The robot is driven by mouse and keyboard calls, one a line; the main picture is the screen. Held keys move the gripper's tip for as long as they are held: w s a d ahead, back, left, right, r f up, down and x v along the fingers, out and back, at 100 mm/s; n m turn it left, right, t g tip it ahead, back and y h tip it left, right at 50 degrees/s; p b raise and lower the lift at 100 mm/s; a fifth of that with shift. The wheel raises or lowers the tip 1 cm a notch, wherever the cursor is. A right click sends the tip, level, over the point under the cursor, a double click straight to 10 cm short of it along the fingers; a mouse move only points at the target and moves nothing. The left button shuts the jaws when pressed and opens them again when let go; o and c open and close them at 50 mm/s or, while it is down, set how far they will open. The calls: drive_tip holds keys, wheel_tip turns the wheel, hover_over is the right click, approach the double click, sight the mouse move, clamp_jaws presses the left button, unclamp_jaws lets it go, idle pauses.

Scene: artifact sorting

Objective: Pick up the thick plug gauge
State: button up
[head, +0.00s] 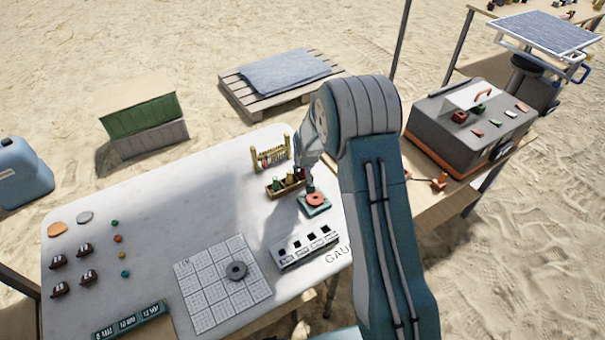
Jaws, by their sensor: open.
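A small wooden holder (272,193) stands near the right end of the white table, with a few small upright pieces in it. A green-topped piece (276,184) stands at its left. These look like plug gauges, but they are too small to tell which is the thick one. My gripper (303,168) points down over the right end of the holder. It is open, with nothing visibly held. The upper arm hides part of it, and I cannot tell whether its fingertips touch a piece.
A white slotted block (303,247) and a gridded plate (205,291) with a dark ring (237,271) lie in front. The table's middle-left is clear.

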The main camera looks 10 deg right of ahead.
clamp_jaws()
